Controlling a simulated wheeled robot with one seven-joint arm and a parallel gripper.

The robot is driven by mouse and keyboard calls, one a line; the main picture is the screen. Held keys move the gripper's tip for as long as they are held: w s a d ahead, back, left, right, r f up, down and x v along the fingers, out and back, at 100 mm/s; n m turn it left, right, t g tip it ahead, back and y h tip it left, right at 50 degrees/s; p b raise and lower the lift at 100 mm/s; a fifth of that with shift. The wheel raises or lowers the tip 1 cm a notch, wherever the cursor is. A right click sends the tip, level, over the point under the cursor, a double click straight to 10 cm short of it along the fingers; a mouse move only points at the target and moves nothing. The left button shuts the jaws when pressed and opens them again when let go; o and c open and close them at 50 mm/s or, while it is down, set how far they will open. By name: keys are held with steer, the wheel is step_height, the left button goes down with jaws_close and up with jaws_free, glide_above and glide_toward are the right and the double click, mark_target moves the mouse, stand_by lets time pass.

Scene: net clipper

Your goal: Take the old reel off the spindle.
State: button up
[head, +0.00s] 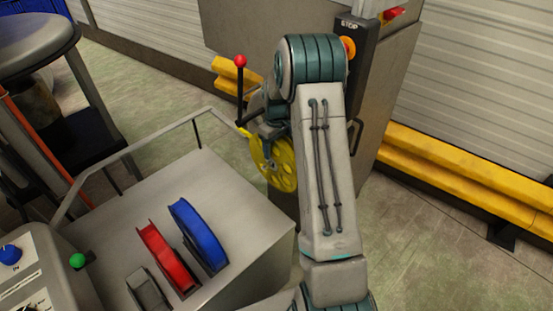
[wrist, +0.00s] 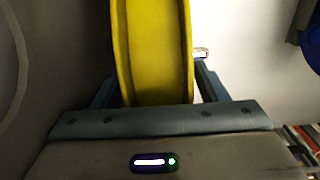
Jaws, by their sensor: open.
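The old reel is the yellow one (head: 284,168), standing upright at the machine, partly covered by my arm in the head view. In the wrist view the yellow reel (wrist: 153,55) fills the space between my two fingers, its rim towards the camera. My gripper (wrist: 155,88) is open, with one finger on each side of the reel. A narrow gap shows beside the right finger; whether the left finger touches cannot be told. The spindle is hidden behind the reel and my arm.
A grey cart top (head: 135,205) at the lower left carries a blue reel (head: 198,235), a red reel (head: 166,258) and a grey reel (head: 146,290). A red-knobbed lever (head: 240,62) rises beside my arm. A stop-button post (head: 352,75) stands behind. Yellow rails (head: 450,170) line the wall.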

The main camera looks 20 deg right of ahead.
steer(key=c, duration=1.4)
jaws_close()
